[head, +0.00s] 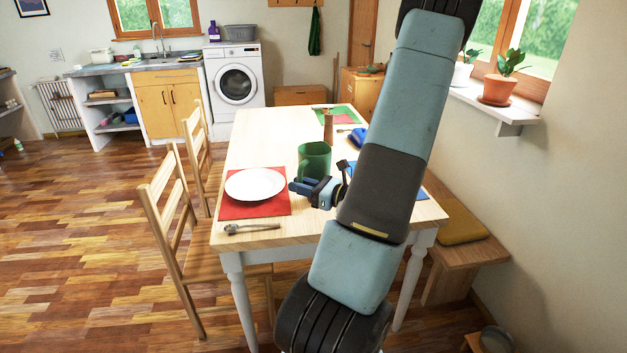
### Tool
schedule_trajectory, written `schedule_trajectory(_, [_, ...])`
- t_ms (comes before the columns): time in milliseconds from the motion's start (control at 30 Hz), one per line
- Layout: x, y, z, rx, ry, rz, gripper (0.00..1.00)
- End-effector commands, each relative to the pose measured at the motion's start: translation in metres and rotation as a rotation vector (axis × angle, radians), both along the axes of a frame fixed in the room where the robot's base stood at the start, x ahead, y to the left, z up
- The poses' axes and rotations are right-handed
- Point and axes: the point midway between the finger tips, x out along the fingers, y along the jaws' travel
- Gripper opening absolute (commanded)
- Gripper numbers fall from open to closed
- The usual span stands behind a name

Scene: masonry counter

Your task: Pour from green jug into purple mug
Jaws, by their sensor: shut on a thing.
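The green jug (314,157) is near the middle of the table, upright as far as I can see. My gripper (303,186) is at the jug's lower part and is shut on it. Its far finger and the exact contact are hard to make out. I cannot tell whether the jug's base touches the table. I see no purple mug in this view; my arm covers part of the table's right side.
A brown upright object (328,127) stands behind the jug. A blue object (358,137) is partly behind my arm. Chairs (170,230) line the left side.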

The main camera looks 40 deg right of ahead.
Motion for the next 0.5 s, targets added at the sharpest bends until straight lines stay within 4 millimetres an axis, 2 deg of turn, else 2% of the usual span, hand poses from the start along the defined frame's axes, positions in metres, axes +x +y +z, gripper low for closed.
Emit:
schedule_trajectory(267, [0.007,0.013,0.0,-0.001,-0.003,0.03,0.0])
schedule_trajectory(500, [0.005,0.015,-0.018,-0.003,-0.006,0.07,0.0])
